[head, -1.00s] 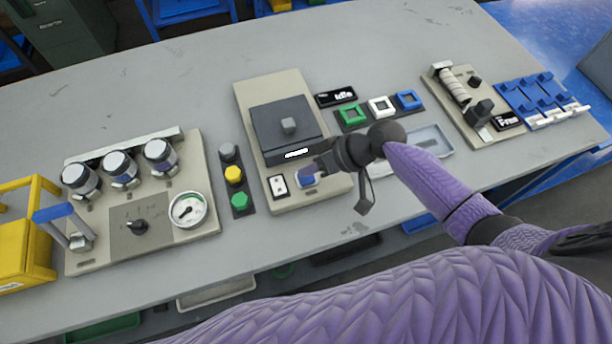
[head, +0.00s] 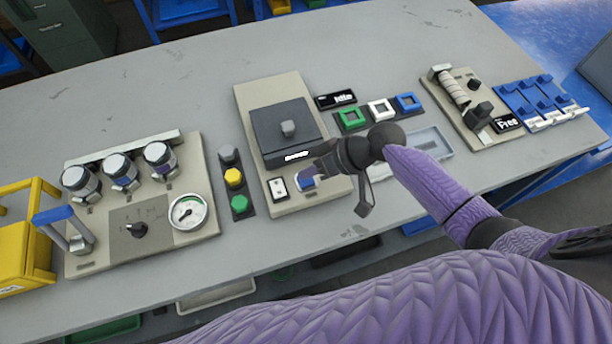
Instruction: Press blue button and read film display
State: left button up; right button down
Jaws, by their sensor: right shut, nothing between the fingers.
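The blue button (head: 304,184) sits on the front of the beige machine panel, beside a white switch. My right gripper (head: 316,171) is shut and empty, with its tips at the button's upper right edge. I cannot tell whether they touch the button. A small black display (head: 507,124) beside the roll on the right-hand panel reads "Free". My left gripper is not in view.
Green, white and blue square frames (head: 380,107) stand right of the machine. A pale tray (head: 432,141) lies partly behind my right arm. A button strip (head: 235,177) and a gauge panel (head: 205,232) are to the left. The table's back is clear.

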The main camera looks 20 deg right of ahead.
aim_at(310, 181)
jog(key=shift+f, duration=0.15)
dwell(0.7)
jog(key=shift+f+b, duration=0.3)
jog(key=shift+f+b, duration=0.4)
jog(key=shift+f, duration=0.05)
dwell(0.5)
dwell(0.3)
jog(key=shift+r+p, duration=0.8)
jog(key=shift+r, duration=0.1)
notch_tip(310, 181, up, 5)
jog(key=p, duration=0.4)
jog(key=shift+r+p, duration=0.1)
jog(key=shift+p, duration=0.3)
